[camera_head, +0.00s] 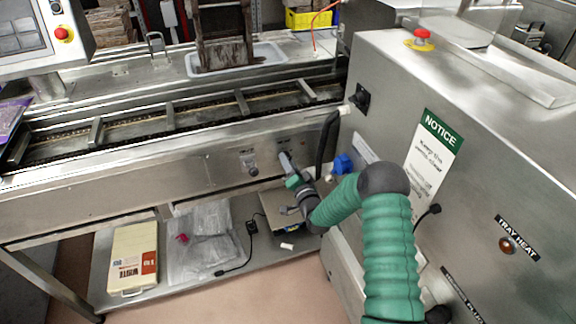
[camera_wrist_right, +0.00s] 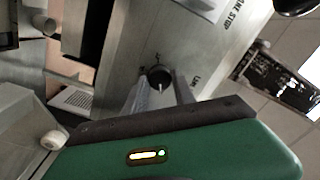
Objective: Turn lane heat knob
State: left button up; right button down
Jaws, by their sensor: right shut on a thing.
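A dark round knob (camera_wrist_right: 159,76) with a pale pointer line is on the steel front panel (camera_head: 205,178) of the conveyor line. My right gripper (camera_head: 284,158) reaches it from the lower right. In the right wrist view the two grey fingers of the right gripper (camera_wrist_right: 161,94) are on either side of the knob, shut on it. A label beside it is partly hidden by a finger; only its first letters show. In the head view the fingers cover most of this knob. A second knob (camera_head: 249,168) is to its left on the same panel. My left gripper is not in view.
A steel cabinet (camera_head: 385,75) with a red button (camera_head: 421,34) and a blue knob (camera_head: 343,164) stands close on the right. A black handle (camera_head: 327,138) is just right of the gripper. Below are a shelf, a cream container (camera_head: 134,258) and clear bags (camera_head: 200,240).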

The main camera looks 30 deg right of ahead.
jog(key=m, duration=0.4)
jog(key=m+b, duration=0.1)
jog(key=m, duration=0.2)
jog(key=m+h+b, duration=0.1)
jog(key=m, duration=0.3)
jog(key=shift+f+m, duration=0.3)
jog(key=shift+f, duration=0.05)
jog(key=shift+s, duration=0.1)
jog(key=c, duration=1.4)
grip_release()
jog(key=o, duration=0.4)
jog(key=shift+d, duration=0.15)
jog(key=shift+c, duration=0.2)
jog(key=shift+r, duration=0.1)
